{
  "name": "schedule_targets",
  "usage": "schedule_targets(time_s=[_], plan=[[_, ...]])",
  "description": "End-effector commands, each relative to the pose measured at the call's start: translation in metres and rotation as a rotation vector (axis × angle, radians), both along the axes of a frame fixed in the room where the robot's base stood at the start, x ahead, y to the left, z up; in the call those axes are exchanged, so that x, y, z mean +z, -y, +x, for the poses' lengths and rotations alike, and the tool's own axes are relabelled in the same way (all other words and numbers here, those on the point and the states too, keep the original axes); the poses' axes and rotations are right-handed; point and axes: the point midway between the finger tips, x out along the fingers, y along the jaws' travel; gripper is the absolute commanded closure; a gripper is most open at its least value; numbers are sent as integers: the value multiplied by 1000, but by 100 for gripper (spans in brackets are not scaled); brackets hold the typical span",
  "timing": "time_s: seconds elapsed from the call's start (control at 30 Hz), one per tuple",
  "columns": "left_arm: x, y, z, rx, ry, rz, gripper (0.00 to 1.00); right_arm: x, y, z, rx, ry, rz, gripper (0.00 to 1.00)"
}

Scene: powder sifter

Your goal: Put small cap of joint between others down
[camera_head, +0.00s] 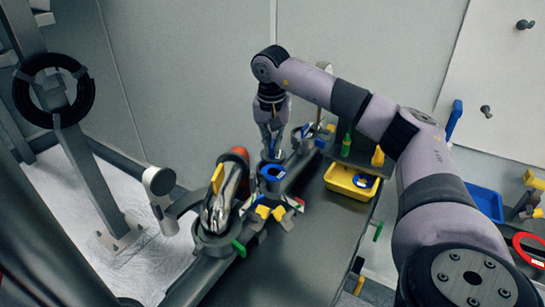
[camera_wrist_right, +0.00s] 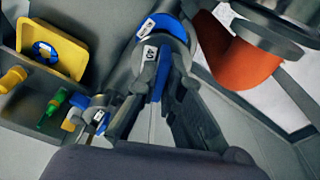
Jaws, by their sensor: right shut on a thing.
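My right gripper (camera_head: 272,153) points down at the line of fixtures in the middle of the head view. In the right wrist view its dark fingers (camera_wrist_right: 158,115) are shut around a small grey and blue part with white labels (camera_wrist_right: 155,72), which I take for the small cap; the fingers hide much of it. Just in front of the gripper in the head view is a round grey holder with a blue inside (camera_head: 272,172). A grey and blue rounded part (camera_wrist_right: 172,28) shows beyond the fingertips in the wrist view. I cannot tell whether the held part touches it. My left gripper is not in view.
A metal body with an orange end (camera_head: 236,156) stands left of the gripper. The dark bench (camera_head: 290,262) is bare in front.

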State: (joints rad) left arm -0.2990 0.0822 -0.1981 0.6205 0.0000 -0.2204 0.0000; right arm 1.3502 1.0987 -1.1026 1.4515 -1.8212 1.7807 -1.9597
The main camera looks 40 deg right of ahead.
Motion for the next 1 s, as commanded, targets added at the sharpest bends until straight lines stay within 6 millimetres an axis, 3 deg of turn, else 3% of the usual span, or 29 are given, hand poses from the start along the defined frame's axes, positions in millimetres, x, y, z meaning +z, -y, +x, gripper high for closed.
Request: schedule_targets(time_s=[0.4, 0.87, 0.9, 1.0], plan=[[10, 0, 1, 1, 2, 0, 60, -46, 0, 0, 0, -1, 1, 100], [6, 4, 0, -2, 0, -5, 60, -54, 0, 0, 0, -1, 1, 100], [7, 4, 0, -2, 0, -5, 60, -52, 0, 0, 0, 0, 0, 89], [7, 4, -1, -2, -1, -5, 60, -52, 0, 0, 0, 0, 0, 83]])
